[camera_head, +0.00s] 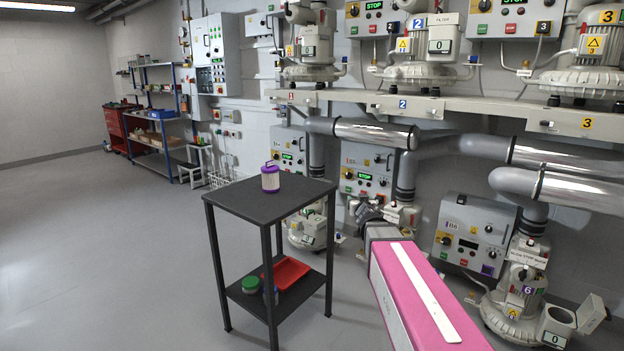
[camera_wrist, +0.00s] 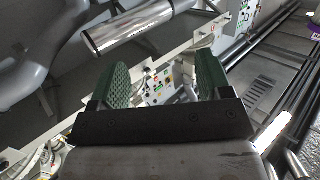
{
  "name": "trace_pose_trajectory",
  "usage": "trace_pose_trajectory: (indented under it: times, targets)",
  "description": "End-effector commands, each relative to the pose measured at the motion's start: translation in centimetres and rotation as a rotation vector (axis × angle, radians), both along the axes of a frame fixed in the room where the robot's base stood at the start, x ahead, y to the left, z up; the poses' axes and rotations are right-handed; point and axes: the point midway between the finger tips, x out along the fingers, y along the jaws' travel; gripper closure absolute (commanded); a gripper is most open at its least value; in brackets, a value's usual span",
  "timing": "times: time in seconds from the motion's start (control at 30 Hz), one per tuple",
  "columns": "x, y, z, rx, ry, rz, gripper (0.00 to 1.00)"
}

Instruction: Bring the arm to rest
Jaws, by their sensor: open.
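My arm reaches forward from the lower right of the head view, with its pink link (camera_head: 425,295) in front. The far end of the arm lies before the wall machines, to the right of the black table. In the wrist view my gripper (camera_wrist: 164,78) shows two green ribbed fingers set wide apart, with nothing between them. A control panel and pipes show beyond the fingers. The gripper is open and empty.
A black two-tier table (camera_head: 270,207) stands left of the arm, with a purple-and-white canister (camera_head: 270,178) on top. A red tray (camera_head: 287,272) and a green-lidded jar (camera_head: 250,285) are below. Machines and silver pipes (camera_head: 375,133) line the wall. The left floor is clear.

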Motion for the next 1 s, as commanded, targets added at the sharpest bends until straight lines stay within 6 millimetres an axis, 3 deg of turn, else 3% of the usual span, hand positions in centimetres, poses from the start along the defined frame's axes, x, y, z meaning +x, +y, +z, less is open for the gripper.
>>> trace_pose_trajectory:
  times: [0.1,0.23,0.37,0.5,0.6,0.73,1.0]
  targets:
    - [-2.9,-2.7,-5.1,-0.021,0.186,-0.155,0.28]
    - [-6.8,-4.6,-10.9,-0.044,0.436,-0.264,0.28]
    - [-12.0,-5.1,-16.4,-0.059,0.723,-0.298,0.28]
    - [-18.3,-4.1,-21.2,-0.06,1.04,-0.246,0.28]
    - [-22.3,-3.0,-23.4,-0.051,1.225,-0.171,0.28]
    - [-26.0,-1.6,-24.8,-0.036,1.386,-0.075,0.28]
    - [-26.6,-1.3,-24.9,-0.032,1.415,-0.053,0.28]
